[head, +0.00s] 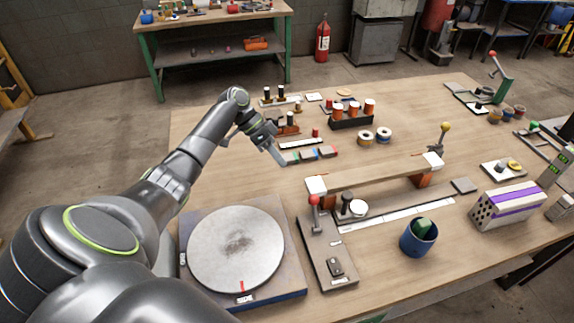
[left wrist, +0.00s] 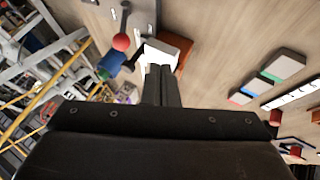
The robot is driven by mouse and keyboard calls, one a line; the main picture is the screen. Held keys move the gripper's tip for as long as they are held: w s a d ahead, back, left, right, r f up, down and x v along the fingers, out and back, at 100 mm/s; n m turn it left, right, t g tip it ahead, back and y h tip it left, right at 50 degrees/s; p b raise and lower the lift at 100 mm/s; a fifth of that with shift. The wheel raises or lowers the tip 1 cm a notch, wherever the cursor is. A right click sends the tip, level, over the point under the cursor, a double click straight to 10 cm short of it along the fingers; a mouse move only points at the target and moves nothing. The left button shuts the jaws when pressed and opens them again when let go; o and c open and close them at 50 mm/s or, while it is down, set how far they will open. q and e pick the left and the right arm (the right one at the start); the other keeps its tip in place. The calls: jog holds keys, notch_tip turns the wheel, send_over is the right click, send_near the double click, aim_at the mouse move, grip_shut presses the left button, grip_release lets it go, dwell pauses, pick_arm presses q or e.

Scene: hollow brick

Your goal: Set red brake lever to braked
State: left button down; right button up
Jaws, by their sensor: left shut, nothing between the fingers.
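The red-knobbed lever (head: 314,200) stands roughly upright on a grey base plate (head: 322,252), right of the round turntable (head: 235,248). A red knob on a grey rod (left wrist: 121,42) also shows in the left wrist view, left of the fingers. My left gripper (head: 282,160) is shut and empty, above the table behind the lever and apart from it. Its closed fingers show in the left wrist view (left wrist: 160,72), in front of a white block (left wrist: 163,57). My right gripper is not in view.
A wooden beam (head: 375,176) with white end blocks lies just behind the lever. A blue cup (head: 418,238) and a white-and-purple box (head: 508,207) stand to the right. Coloured blocks (head: 308,155) lie beside my left gripper.

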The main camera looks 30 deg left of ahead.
aim_at(315, 213)
pick_arm(q)
jog(key=s+d+f+p, duration=0.1)
jog(key=d+f+p, duration=0.4)
jog(key=d, duration=0.3)
jog(key=shift+d+f, duration=0.3)
jog(key=shift+d, duration=0.1)
jog(key=shift+s, duration=0.1)
